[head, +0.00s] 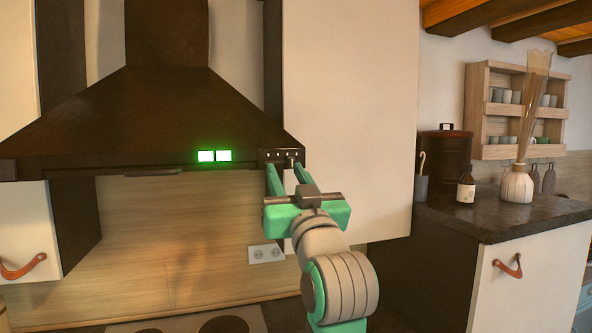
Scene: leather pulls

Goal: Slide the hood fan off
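The dark brown range hood (150,115) hangs on the wall at the upper left in the head view. A small dark control panel (282,156) with light marks and a small knob or slider (291,163) sits at the hood's right end. My gripper (287,172) is raised to this panel, its two green fingers apart on either side of the slider area. I see nothing held between the fingers. Whether a fingertip touches the panel or slider cannot be told.
A white cabinet (350,110) stands close to the right of the hood and gripper. A cooktop (190,322) lies below, and a wall socket (266,254) is behind. A dark counter (500,216) at right holds a vase (516,185), a bottle (466,185) and a canister (445,160).

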